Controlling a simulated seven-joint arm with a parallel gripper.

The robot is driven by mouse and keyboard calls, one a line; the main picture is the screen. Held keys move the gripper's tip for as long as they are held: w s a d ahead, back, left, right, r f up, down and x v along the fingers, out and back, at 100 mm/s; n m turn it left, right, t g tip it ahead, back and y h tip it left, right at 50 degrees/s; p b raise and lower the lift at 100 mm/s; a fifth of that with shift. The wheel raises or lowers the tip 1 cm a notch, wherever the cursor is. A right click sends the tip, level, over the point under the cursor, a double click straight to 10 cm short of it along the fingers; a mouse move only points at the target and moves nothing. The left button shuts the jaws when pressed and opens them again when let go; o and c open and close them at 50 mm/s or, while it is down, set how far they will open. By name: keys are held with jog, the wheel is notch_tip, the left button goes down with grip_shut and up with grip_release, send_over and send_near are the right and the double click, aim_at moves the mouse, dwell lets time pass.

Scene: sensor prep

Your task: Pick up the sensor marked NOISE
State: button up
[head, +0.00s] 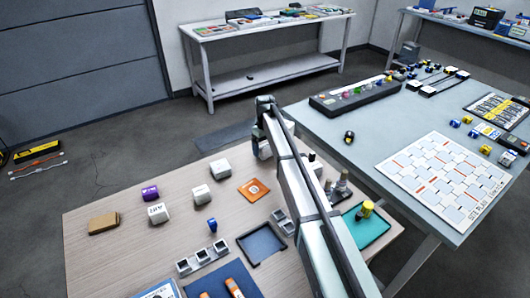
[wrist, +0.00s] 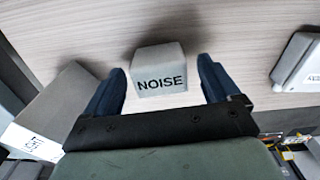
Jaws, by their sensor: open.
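The sensor marked NOISE (wrist: 160,72) is a pale grey block with dark lettering, on the wood-grain tabletop in the wrist view. My gripper (wrist: 160,70) is open, with one dark blue finger on each side of the block and a visible gap on both sides. I cannot tell how far above or before the block the fingers are. In the head view my gripper (head: 263,151) is at the back of the wooden table (head: 100,250). I cannot tell which block there is the NOISE one; the arm may hide it.
White blocks (head: 220,168), a purple block (head: 150,193) and a brown block (head: 103,224) stand left of my arm in the head view. An orange square (head: 253,190) lies closer. In the wrist view a grey box (wrist: 65,105) is left and a pale device (wrist: 297,62) right.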

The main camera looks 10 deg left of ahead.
notch_tip(320, 180, down, 2)
jog(key=shift+f, duration=0.1)
jog(key=c, duration=1.1)
